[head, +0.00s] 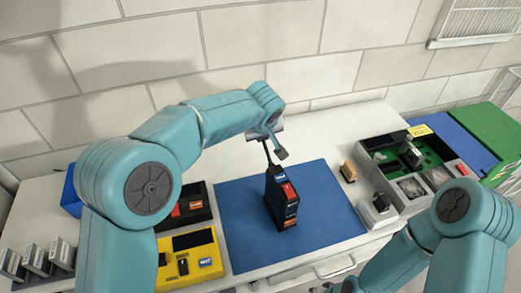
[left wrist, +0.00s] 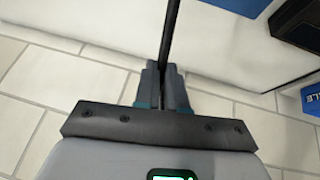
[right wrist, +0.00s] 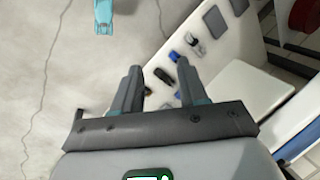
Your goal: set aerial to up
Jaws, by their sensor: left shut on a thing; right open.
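A dark radio (head: 282,200) with a red patch and an orange label stands upright on the blue mat (head: 240,240). A thin black aerial (head: 268,157) rises from its top towards my left gripper. In the left wrist view the aerial (left wrist: 170,30) is a dark rod running up from between the fingers of my left gripper (left wrist: 167,85), which is shut on it. In the head view my left gripper and wrist partly hide the aerial's upper end. My right gripper (right wrist: 158,75) is open and empty, away from the radio.
A yellow device (head: 205,262) and a dark box lie left of the mat. A grey tray (head: 400,205) with a green inside and several items stands to the right, with a small tan block (head: 349,171) beside it. A tiled wall rises behind the table.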

